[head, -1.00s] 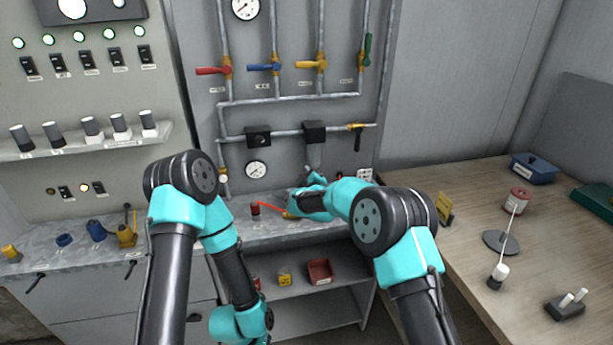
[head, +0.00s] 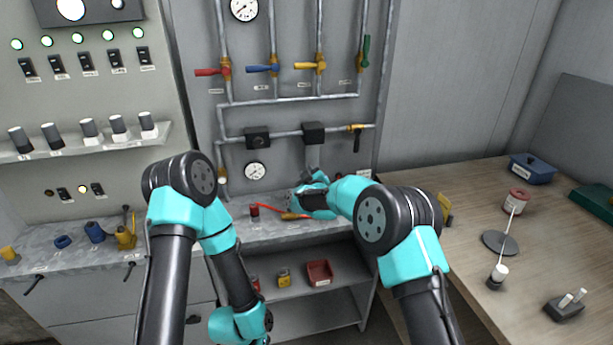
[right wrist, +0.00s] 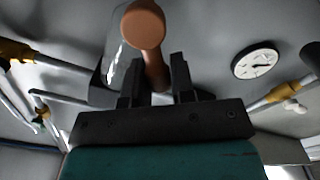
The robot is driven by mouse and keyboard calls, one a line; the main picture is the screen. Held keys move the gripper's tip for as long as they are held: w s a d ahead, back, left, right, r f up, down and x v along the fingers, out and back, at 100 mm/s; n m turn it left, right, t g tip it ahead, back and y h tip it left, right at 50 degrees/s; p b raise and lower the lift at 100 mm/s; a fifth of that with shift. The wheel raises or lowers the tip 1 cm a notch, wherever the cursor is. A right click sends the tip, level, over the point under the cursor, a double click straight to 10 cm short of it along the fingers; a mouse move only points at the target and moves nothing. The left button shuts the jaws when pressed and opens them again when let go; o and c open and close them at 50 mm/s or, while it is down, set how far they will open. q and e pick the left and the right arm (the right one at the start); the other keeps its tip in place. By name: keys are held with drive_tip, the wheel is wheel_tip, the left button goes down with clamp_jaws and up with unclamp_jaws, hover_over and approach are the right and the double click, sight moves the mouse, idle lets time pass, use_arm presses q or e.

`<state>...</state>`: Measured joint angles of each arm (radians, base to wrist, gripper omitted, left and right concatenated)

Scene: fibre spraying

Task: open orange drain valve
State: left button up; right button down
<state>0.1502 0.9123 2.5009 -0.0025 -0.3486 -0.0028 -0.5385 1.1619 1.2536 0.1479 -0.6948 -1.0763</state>
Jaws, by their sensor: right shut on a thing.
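An orange-brown handle with a round end (right wrist: 143,27) stands between the two dark fingers of my right gripper (right wrist: 155,85) in the right wrist view. In the head view my right gripper (head: 293,199) is over the grey counter, below the pipe panel. An orange handle (head: 294,216) shows just under it, its far parts hidden by the gripper. The right gripper is shut on the orange handle. My left arm hangs at the counter's front, and its gripper is out of frame.
A red lever (head: 268,207) lies left of the right gripper on the counter (head: 235,232). A gauge (head: 255,171) and pipes are behind it; coloured valves (head: 262,68) sit higher. A shelf with a red bin (head: 319,272) is below. A wooden bench (head: 450,270) stands right.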

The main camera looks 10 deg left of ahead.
sight(315, 164)
drive_tip(key=m, duration=0.1)
drive_tip(key=d+m, duration=0.1)
drive_tip(key=m, duration=0.1)
drive_tip(key=shift+w+d+r+m, duration=0.15)
drive_tip(key=shift+w+r+m, duration=0.2)
drive_tip(key=shift+r+m, duration=0.05)
drive_tip(key=shift+w+d+r+m, duration=0.1)
drive_tip(key=shift+d+m, duration=0.15)
drive_tip(key=shift+m, duration=0.4)
drive_tip(key=shift+w+d+m, duration=0.15)
drive_tip(key=shift+d+m, duration=0.1)
drive_tip(key=shift+m, duration=0.35)
drive_tip(key=shift+w+d+r+m, duration=0.1)
drive_tip(key=shift+d+m, duration=0.15)
drive_tip(key=shift+m, duration=0.4)
drive_tip(key=c, duration=1)
unclamp_jaws()
drive_tip(key=shift+o, duration=0.2)
drive_tip(key=shift+s+d, duration=0.1)
drive_tip(key=v, duration=1.7)
drive_tip(key=shift+s+f, duration=0.1)
